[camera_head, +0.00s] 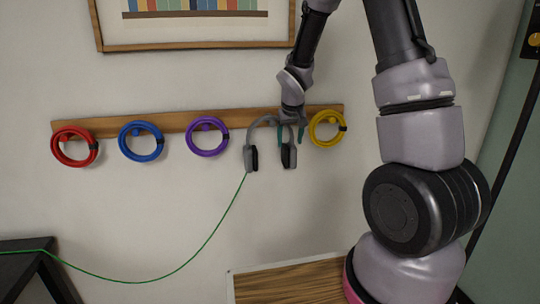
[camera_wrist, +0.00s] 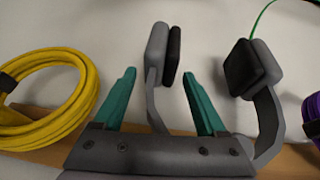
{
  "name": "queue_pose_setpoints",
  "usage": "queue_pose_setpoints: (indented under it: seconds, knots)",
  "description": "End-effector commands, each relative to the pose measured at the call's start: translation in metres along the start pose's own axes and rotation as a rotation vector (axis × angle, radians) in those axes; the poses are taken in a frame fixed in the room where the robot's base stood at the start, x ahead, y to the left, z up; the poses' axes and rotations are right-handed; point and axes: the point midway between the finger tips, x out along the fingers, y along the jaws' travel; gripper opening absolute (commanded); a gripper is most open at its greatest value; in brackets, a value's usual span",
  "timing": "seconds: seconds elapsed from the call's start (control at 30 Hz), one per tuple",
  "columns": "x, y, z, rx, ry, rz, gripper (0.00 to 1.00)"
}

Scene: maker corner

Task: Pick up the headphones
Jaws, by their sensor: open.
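Grey headphones (camera_head: 249,157) with black ear pads hang on the wooden rail on the wall, with a green cable running from the left cup. My gripper (camera_head: 290,134) is at the right side of the headband, with its two teal fingers open. In the wrist view, the headphones (camera_wrist: 268,120) show both cups, and the band arm of one cup passes between the open fingers of my gripper (camera_wrist: 160,75). I see gaps between the fingers and that arm. The top of the band and its peg are partly hidden by my gripper.
The wooden rail (camera_head: 175,122) also bears a red coil (camera_head: 56,152), a blue coil (camera_head: 123,148), a purple coil (camera_head: 192,144) and, close to my gripper, a yellow coil (camera_head: 313,134). The green cable (camera_head: 215,232) sags to the lower left. A wooden surface (camera_head: 290,284) lies below.

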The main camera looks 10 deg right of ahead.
Motion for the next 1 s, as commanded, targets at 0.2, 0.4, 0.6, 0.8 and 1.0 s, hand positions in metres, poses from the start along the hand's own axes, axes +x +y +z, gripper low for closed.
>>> queue_pose_setpoints:
  seconds: [0.2,0.4,0.6,0.8,1.0]
  knots:
    - [0.0158,-0.0006,0.0001,-0.001,0.001,-0.001,0.74]
    - [0.0155,-0.0005,0.0001,-0.001,0.001,-0.001,0.66]
    - [0.0153,-0.0005,0.0001,-0.001,0.001,-0.001,0.0]
    - [0.015,-0.0005,-0.0002,0.0,0.001,-0.001,0.0]
    - [0.0082,0.0004,-0.0035,0.0,0.003,-0.001,0.0]
